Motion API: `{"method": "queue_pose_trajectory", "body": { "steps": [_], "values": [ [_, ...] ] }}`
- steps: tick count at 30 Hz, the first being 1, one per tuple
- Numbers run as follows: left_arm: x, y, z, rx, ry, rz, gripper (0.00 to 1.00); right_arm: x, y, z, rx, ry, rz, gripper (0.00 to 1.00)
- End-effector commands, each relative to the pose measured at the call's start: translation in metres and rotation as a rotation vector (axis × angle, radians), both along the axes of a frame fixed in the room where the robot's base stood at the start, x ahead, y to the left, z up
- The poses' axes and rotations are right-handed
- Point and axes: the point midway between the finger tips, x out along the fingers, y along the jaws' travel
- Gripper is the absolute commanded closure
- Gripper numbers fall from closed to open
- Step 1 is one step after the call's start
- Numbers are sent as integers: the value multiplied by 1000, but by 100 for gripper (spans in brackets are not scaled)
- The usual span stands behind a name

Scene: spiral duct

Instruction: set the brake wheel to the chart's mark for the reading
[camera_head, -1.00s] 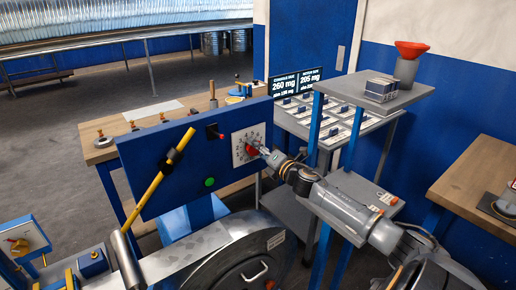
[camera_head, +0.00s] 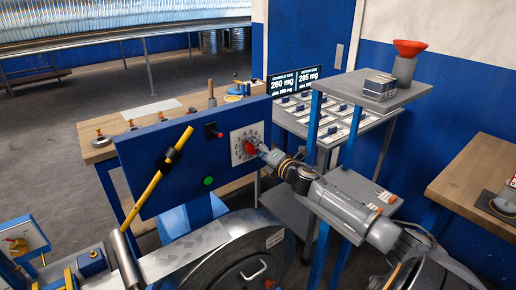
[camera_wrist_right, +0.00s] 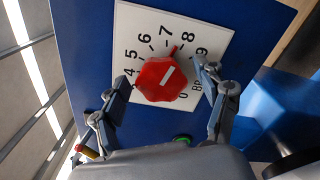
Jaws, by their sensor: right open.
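The wheel (camera_head: 249,147) also shows on the blue panel (camera_head: 150,165) in the head view. My right gripper (camera_wrist_right: 164,76) is open, with one finger on each side of the wheel; I cannot tell whether they touch it. A black display (camera_head: 295,80) shows 260 mg and 205 mg; its smaller print is blurred. My left gripper is out of view.
A grey shelf stand (camera_head: 400,98) with a red funnel is close to my right arm. A wooden bench (camera_head: 95,150) stands behind the panel.

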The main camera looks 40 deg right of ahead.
Motion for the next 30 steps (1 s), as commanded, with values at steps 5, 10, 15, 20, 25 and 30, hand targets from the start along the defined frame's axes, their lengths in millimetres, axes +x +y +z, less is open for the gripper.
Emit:
{"method": "queue_pose_trajectory", "body": {
  "steps": [5,10,15,20,25,30],
  "values": [
    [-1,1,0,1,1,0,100,-7,2,-2,0,2,1,26],
    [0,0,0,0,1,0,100,-28,4,-3,0,5,2,26],
    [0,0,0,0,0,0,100,-56,7,-3,2,5,1,26],
    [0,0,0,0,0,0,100,-82,9,-3,2,4,0,26],
    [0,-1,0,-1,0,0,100,-104,12,-2,2,2,0,26],
    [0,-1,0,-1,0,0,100,-117,13,-1,1,0,0,26]
  ]
}}
